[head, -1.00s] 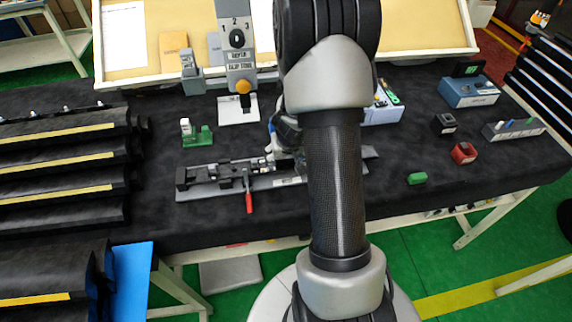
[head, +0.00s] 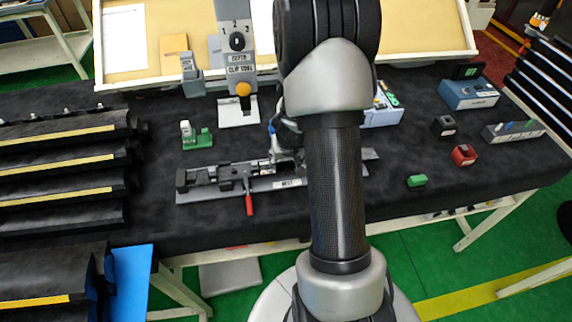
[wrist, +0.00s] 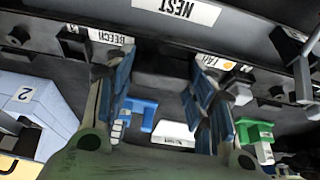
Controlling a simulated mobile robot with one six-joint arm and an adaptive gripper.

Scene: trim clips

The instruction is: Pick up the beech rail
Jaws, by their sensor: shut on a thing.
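The beech rail (wrist: 150,62) is a dark piece lying across the wrist view, with a BEECH label (wrist: 108,37) near its left part. My gripper (wrist: 160,92) has a blue-padded finger on each side and is shut on the rail, with a wide gap between the pads. The exact contact is hard to see in the dark. In the head view my gripper (head: 288,155) is mostly hidden behind my arm, low over the right part of the nest fixture. The nest's grey base (head: 215,193) carries a NEST label, which also shows in the wrist view (wrist: 178,10).
A red-handled lever (head: 249,203) sticks out from the front of the nest. A green block holder (head: 197,138) stands behind it. Dark racks (head: 60,170) fill the left.

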